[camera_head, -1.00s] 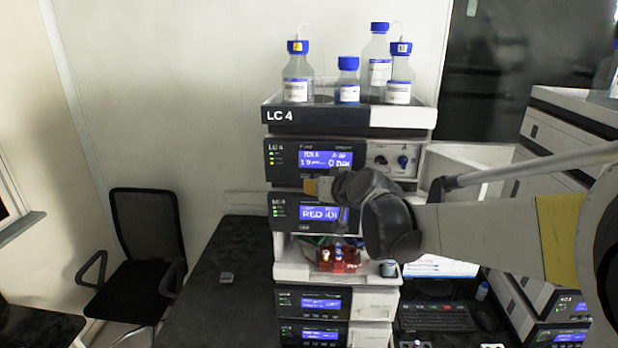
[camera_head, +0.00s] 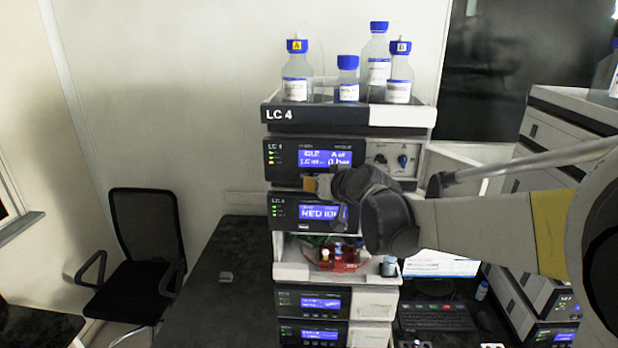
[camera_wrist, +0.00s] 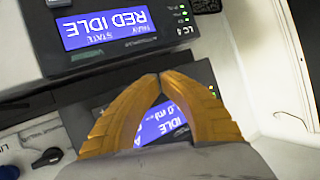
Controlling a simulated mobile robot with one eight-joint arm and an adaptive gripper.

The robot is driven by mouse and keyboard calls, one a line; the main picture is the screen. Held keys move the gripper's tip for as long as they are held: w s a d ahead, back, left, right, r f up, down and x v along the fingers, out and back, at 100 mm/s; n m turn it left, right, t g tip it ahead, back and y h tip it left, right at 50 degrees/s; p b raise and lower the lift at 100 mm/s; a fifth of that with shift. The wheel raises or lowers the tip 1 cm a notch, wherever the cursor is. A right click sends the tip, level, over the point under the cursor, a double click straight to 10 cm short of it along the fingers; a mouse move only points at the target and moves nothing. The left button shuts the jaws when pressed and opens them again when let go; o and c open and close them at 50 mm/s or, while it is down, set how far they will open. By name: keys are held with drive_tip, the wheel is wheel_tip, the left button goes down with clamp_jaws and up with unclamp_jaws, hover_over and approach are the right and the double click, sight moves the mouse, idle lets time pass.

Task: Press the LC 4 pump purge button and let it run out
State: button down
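The LC 4 stack stands at the centre of the head view. Its pump module (camera_head: 284,153) is the top unit, under the bottle tray, with a lit blue display (camera_head: 325,158) that appears to read idle. My gripper (camera_head: 318,187) is at the lower edge of the pump front. In the wrist view the picture is upside down, and my gripper's yellow fingers (camera_wrist: 158,76) meet at their tips with nothing between them. They cover part of the pump display (camera_wrist: 160,123). The purge button cannot be made out; the fingers may hide it. Contact with the panel cannot be told.
Two knobs (camera_head: 402,161) sit right of the pump display. Capped bottles (camera_head: 297,72) stand on the tray (camera_head: 340,116). An open vial bay (camera_head: 290,272) lies lower. Another stack stands right.

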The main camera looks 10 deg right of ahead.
drive_tip(key=shift+w+d, duration=0.2)
drive_tip(key=shift+w, duration=0.25)
idle(0.7)
drive_tip(key=shift+s, duration=0.1)
drive_tip(key=shift+s+a, duration=0.3)
drive_tip(key=shift+s, duration=0.4)
drive_tip(key=s, duration=0.1)
drive_tip(key=s+a, duration=0.1)
drive_tip(key=s, duration=0.2)
drive_tip(key=shift+s+a, duration=0.25)
drive_tip(key=shift+s, duration=0.15)
idle(0.6)
